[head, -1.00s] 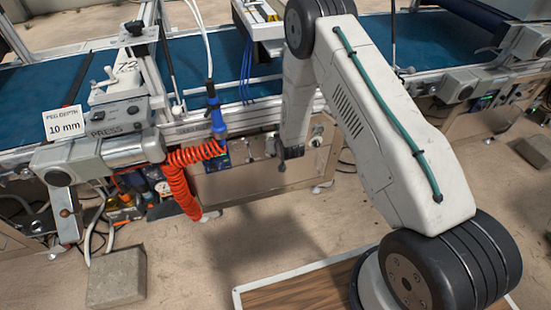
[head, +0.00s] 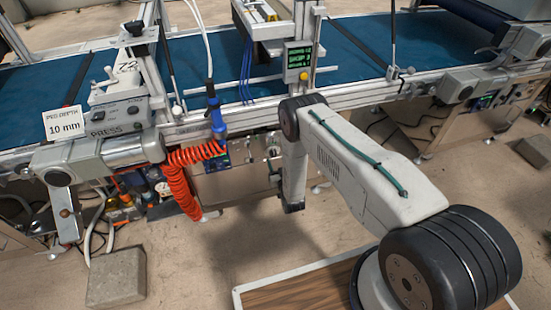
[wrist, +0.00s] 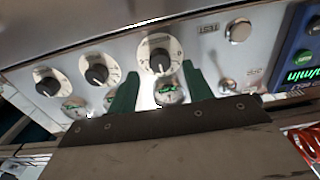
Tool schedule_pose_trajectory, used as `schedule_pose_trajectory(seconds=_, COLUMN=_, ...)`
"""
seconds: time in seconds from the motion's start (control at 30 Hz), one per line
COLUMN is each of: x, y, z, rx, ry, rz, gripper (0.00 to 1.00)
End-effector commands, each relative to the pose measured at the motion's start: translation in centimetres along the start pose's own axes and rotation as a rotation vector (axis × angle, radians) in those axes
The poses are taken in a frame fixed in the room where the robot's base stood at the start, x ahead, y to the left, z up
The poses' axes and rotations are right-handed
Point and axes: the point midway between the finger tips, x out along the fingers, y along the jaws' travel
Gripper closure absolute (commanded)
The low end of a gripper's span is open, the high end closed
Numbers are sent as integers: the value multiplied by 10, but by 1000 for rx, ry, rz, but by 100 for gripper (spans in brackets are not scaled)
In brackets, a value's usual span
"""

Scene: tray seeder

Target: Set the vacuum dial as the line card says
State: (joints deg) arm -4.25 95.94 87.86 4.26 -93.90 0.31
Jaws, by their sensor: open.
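A metal control panel (wrist: 205,55) in the wrist view carries three black knobs on pale round dials: a left dial (wrist: 47,86), a middle dial (wrist: 98,74) and a right dial (wrist: 158,52). Small gauges sit below them. The labels are too small to read, so I cannot tell which is the vacuum dial. My gripper (wrist: 159,72) is open, its green fingers either side of the right dial's lower part, with nothing between them. I cannot tell whether they touch the panel. A card (head: 64,123) there reads "PEG DEPTH 10 mm"; no vacuum value is readable.
A toggle switch (wrist: 227,85), a round button (wrist: 238,30) and a blue display unit (wrist: 305,55) are right of the dials. In the head view, a coiled orange hose (head: 178,185) hangs left of my arm, and a green-text display (head: 298,58) stands above the conveyor (head: 345,40).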

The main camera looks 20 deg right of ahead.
Motion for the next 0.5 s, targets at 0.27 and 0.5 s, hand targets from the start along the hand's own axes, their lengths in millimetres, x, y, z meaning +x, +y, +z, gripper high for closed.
schedule_pose_trajectory(seconds=0.27, x=30, y=0, z=0, rx=-1, ry=-1, rz=0, gripper=50)
schedule_pose_trajectory(seconds=0.5, x=32, y=0, z=0, rx=-1, ry=-2, rz=0, gripper=50)
